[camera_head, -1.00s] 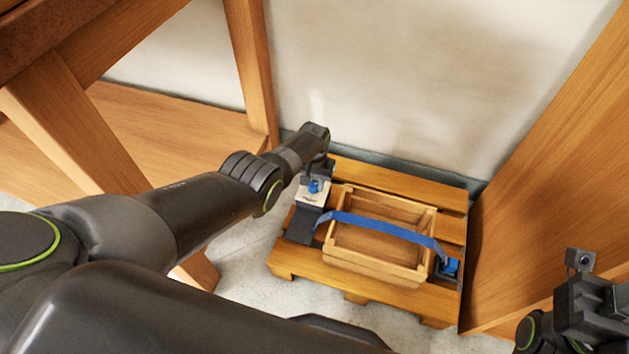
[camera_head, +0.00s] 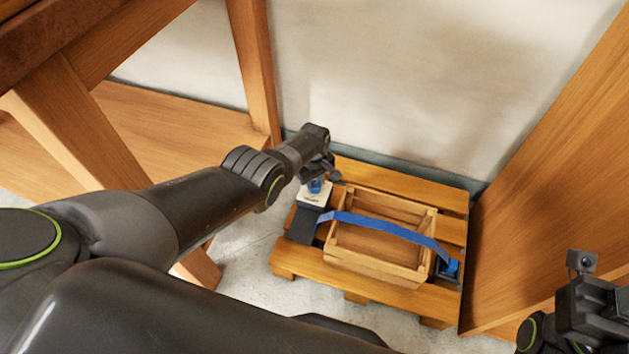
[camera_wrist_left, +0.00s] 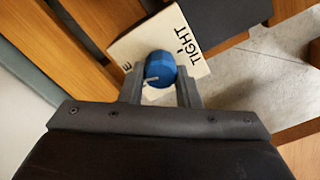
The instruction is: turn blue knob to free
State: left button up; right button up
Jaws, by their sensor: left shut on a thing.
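The blue knob (camera_wrist_left: 160,69) sits on a pale label plate (camera_wrist_left: 195,40) with the word TIGHT printed along one side; the other word is mostly hidden. My left gripper (camera_wrist_left: 160,85) is shut on the knob, one finger at each side. A light pointer mark shows on the knob. In the head view the knob (camera_head: 314,186) is small, just below the gripper, above the plate (camera_head: 313,198). A blue strap (camera_head: 385,225) runs from the dark block by the plate over a wooden crate (camera_head: 370,268). My right gripper (camera_head: 590,300) is at the lower right; its fingers are unclear.
The crate stands on a wooden pallet (camera_head: 285,262) against a pale wall. Wooden panels and posts stand on the left (camera_head: 250,65) and right (camera_head: 550,180), close to the pallet. A dark buckle (camera_head: 447,268) holds the strap's right end. The crate looks empty.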

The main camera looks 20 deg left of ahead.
pick_arm(q)
jog(key=shift+s+n, duration=0.1)
jog(key=shift+n, duration=1.7)
jog(key=o, duration=1)
jog(key=shift+c, duration=0.2)
